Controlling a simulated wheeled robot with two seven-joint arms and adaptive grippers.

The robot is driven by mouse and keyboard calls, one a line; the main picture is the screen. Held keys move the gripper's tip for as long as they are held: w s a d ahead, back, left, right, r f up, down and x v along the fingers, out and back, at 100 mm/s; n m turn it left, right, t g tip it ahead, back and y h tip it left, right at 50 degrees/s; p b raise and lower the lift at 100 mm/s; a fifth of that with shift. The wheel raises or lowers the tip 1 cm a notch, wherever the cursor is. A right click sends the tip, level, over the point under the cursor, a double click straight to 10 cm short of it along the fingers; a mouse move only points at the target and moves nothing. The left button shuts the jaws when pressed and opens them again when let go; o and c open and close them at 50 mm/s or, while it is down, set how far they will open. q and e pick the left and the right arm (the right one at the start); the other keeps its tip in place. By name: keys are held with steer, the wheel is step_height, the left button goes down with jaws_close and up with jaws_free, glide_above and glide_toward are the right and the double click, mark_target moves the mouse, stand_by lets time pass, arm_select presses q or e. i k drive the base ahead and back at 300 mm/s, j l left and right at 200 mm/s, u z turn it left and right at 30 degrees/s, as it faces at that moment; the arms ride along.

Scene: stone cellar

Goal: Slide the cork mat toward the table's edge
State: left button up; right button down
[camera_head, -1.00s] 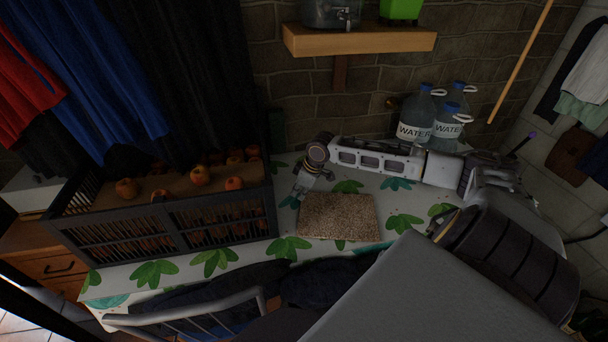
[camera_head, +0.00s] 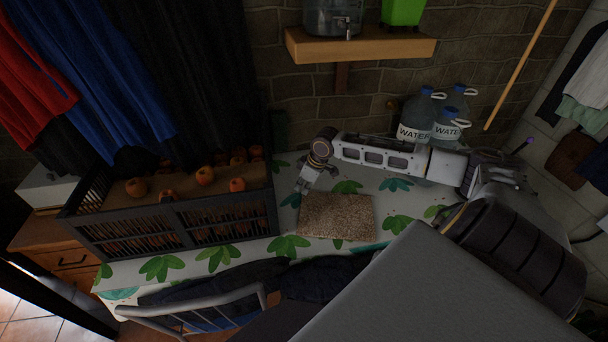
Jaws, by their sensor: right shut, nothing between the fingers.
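The cork mat (camera_head: 337,217) is a brown speckled rectangle. It lies flat on the table (camera_head: 205,275), which has a white cover with green leaf prints. My right gripper (camera_head: 302,187) points down at the mat's far left corner, with its fingers shut and nothing held. Whether the fingertips touch the mat or sit just beside it, I cannot tell. My right arm reaches in from the right above the table's far side. My left gripper is not in view.
A dark slatted crate (camera_head: 170,233) of orange fruit stands left of the mat. Several water bottles (camera_head: 447,118) stand at the back right. A metal-railed chair (camera_head: 200,308) with dark cloth is along the near edge. A wooden shelf (camera_head: 360,46) is on the brick wall.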

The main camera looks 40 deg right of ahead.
mark_target(336, 214)
steer(key=i+l+z, duration=0.15)
steer(key=z, duration=0.7)
